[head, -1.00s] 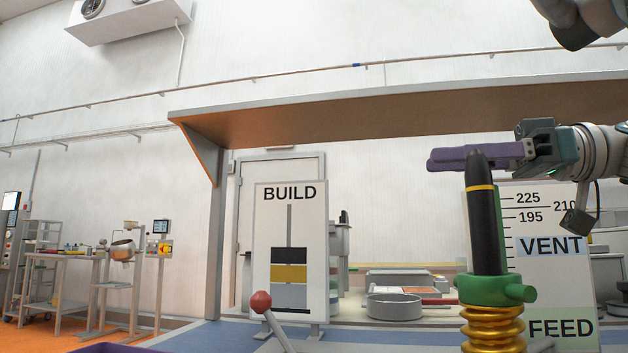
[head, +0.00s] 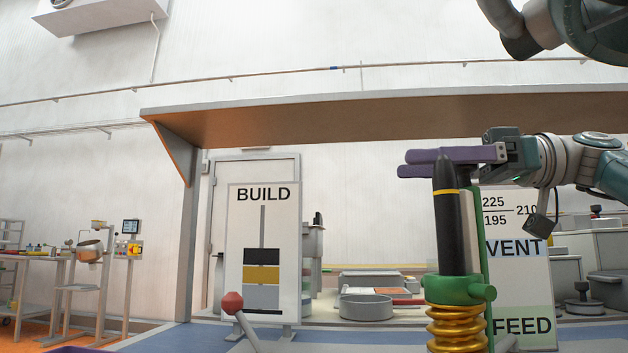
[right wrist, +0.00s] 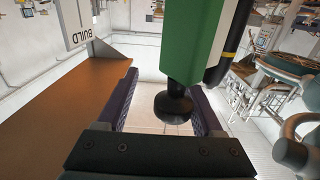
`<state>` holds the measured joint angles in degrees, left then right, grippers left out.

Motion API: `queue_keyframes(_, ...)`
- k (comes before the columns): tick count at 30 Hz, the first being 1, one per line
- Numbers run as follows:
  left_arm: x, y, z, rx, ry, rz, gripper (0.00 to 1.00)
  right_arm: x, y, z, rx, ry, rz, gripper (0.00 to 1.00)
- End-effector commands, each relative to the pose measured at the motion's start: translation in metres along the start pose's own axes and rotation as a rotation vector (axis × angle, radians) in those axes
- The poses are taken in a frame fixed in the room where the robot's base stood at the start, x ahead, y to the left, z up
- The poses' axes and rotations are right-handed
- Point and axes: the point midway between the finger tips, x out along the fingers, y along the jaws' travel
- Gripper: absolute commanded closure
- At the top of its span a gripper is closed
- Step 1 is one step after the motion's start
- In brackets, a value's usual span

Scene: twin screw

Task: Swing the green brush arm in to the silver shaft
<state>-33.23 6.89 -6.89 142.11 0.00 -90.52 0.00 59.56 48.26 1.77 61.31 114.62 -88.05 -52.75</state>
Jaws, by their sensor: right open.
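A green upright bar (head: 480,235), which looks like the brush arm, stands just right of a black pointed rod with a yellow band (head: 449,225). A green collar (head: 460,290) and gold coil (head: 458,328) are below the rod. In the right wrist view the green bar (right wrist: 190,45) carries a black knob (right wrist: 174,103). My right gripper (head: 403,164), with purple fingers, is open. Its fingers (right wrist: 165,95) lie on either side of the knob, with gaps visible. I cannot pick out a silver shaft. My left gripper is out of view.
A BUILD board (head: 262,255) stands left of the rod, with a red-knobbed lever (head: 233,303) in front. A VENT/FEED board (head: 520,290) is close behind on the right. A shelf (head: 340,118) runs above. A grey round pan (head: 366,307) lies behind.

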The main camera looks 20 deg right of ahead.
Motion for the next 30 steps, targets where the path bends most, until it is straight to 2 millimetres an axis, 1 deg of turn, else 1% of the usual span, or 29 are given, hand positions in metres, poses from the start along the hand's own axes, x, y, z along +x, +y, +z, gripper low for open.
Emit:
queue_keyframes(4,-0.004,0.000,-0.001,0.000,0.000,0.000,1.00,0.000,0.000,-0.004,-0.001,0.001,0.000,0.32)
queue_keyframes(8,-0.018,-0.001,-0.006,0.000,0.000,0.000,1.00,0.000,0.000,-0.022,-0.001,0.002,0.000,0.32)
queue_keyframes(11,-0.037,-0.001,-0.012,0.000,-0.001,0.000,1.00,0.000,0.000,-0.044,0.000,0.001,0.000,0.32)
queue_keyframes(15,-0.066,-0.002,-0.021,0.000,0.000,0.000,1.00,0.000,0.000,-0.078,-0.002,0.003,0.000,0.32)
queue_keyframes(24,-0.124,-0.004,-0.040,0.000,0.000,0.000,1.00,0.000,0.000,-0.146,0.000,0.002,0.000,0.32)
queue_keyframes(27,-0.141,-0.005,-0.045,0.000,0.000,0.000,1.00,0.000,0.000,-0.166,0.000,0.002,0.000,0.32)
queue_keyframes(30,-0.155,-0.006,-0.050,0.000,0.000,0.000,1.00,0.000,0.000,-0.182,0.000,0.000,0.000,0.32)
